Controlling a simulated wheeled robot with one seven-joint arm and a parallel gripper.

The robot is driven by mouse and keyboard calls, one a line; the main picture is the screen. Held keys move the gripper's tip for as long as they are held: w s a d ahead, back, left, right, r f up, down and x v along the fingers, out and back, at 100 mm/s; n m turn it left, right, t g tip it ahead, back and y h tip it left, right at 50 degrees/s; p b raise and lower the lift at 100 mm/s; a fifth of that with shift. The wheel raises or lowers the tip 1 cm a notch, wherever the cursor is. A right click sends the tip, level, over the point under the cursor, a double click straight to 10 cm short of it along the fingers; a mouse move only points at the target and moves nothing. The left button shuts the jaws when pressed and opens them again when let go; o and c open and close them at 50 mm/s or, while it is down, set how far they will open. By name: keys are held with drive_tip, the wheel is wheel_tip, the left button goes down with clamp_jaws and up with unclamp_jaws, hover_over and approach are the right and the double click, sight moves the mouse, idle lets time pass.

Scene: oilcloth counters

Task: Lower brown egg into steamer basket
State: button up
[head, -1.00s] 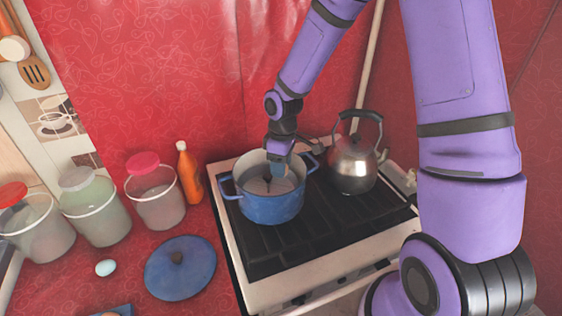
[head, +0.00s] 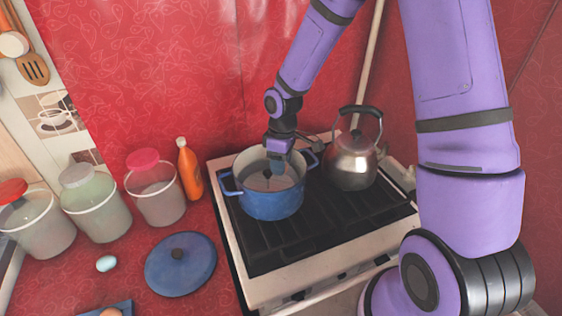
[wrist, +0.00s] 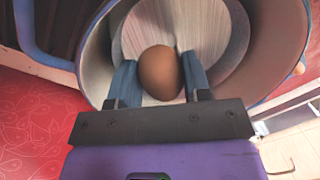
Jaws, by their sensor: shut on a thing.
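The brown egg (wrist: 160,72) is between the two blue fingers of my gripper (wrist: 158,80) in the wrist view, and the fingers are shut on it. In the head view my gripper (head: 278,165) points down into the blue pot (head: 272,205) on the stove; the egg cannot be made out there. The pot's pale inner wall (wrist: 98,60) surrounds the fingers in the wrist view. Below the egg is a pale round surface (wrist: 215,45), which looks like the steamer basket. Whether the egg touches it, I cannot tell.
A steel kettle (head: 352,165) stands on the stove (head: 325,230) right of the pot. A blue lid (head: 180,270), a pale blue egg (head: 106,264), an orange bottle (head: 189,172) and several lidded jars are on the red counter. Another brown egg (head: 110,312) shows at the bottom edge.

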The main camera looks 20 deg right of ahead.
drive_tip(key=o, duration=0.7)
drive_tip(key=r, duration=1)
drive_tip(key=shift+w+d+r, duration=0.35)
drive_tip(key=shift+w+r, duration=0.05)
drive_tip(key=s+d+r+m+t+h, duration=0.1)
drive_tip(key=s+d+r+m+t, duration=0.15)
drive_tip(key=s+r, duration=0.4)
drive_tip(key=s+d+r+m+t+h, duration=0.1)
drive_tip(key=s+r+m, duration=0.2)
drive_tip(key=s+r, duration=0.35)
drive_tip(key=s+d+r+m+t, duration=0.1)
drive_tip(key=s+r, duration=0.1)
drive_tip(key=s, duration=0.2)
drive_tip(key=s+r+m, duration=0.2)
drive_tip(key=s+r, duration=0.1)
drive_tip(key=s, duration=0.1)
drive_tip(key=s+d+r+m+t+y, duration=0.1)
drive_tip(key=s+r, duration=0.1)
drive_tip(key=s, duration=0.2)
drive_tip(key=shift+s+d+r+m+t, duration=0.2)
drive_tip(key=shift+s+d+m+t, duration=0.15)
drive_tip(key=shift+s, duration=0.05)
